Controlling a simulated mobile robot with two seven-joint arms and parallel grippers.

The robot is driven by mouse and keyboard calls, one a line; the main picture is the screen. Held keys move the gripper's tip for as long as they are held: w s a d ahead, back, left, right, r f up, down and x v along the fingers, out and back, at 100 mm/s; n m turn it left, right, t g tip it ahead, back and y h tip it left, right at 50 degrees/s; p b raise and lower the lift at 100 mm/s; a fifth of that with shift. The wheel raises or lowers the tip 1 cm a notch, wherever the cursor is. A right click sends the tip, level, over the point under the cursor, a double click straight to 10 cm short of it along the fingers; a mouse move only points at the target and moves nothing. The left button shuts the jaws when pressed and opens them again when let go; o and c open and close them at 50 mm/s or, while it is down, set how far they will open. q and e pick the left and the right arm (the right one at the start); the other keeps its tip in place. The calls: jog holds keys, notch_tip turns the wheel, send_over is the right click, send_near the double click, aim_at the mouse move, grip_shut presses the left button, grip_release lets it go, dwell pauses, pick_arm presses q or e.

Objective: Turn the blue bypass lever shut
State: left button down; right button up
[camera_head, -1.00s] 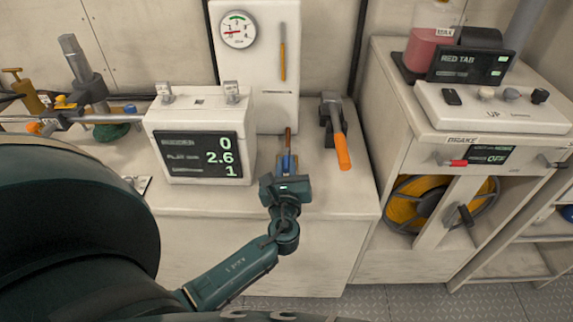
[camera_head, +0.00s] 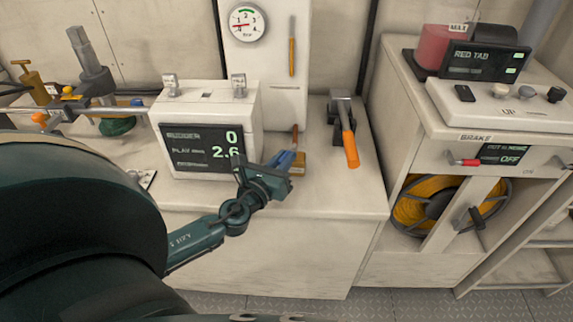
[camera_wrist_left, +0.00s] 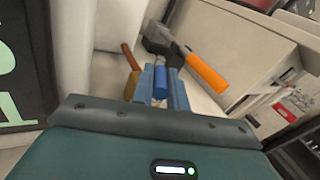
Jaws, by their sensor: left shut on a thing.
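The blue bypass lever (camera_wrist_left: 160,84) shows in the left wrist view as a short blue grip between my two blue-grey fingers. My left gripper (camera_wrist_left: 162,90) is shut on it. In the head view my left gripper (camera_head: 286,160) is at the bench top, right of the white display box, and its fingers largely hide the lever. A brass valve body (camera_head: 299,166) sits just right of the fingers, with a thin red-brown handle (camera_head: 295,138) standing above it. The brass also shows left of the fingers in the left wrist view (camera_wrist_left: 131,88). My right gripper is not in view.
The white display box (camera_head: 205,110) stands close left of my gripper. A tool with an orange handle (camera_head: 350,149) lies close right. A gauge (camera_head: 247,22) is on the white panel behind. The brake cabinet (camera_head: 420,125) stands further right.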

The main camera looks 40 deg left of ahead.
pick_arm(q)
jog(key=shift+a+m+h, duration=0.15)
jog(key=shift+m+h, duration=0.25)
jog(key=c, duration=1.4)
grip_release()
jog(key=shift+s+b, duration=2)
jog(key=shift+s, duration=4.55)
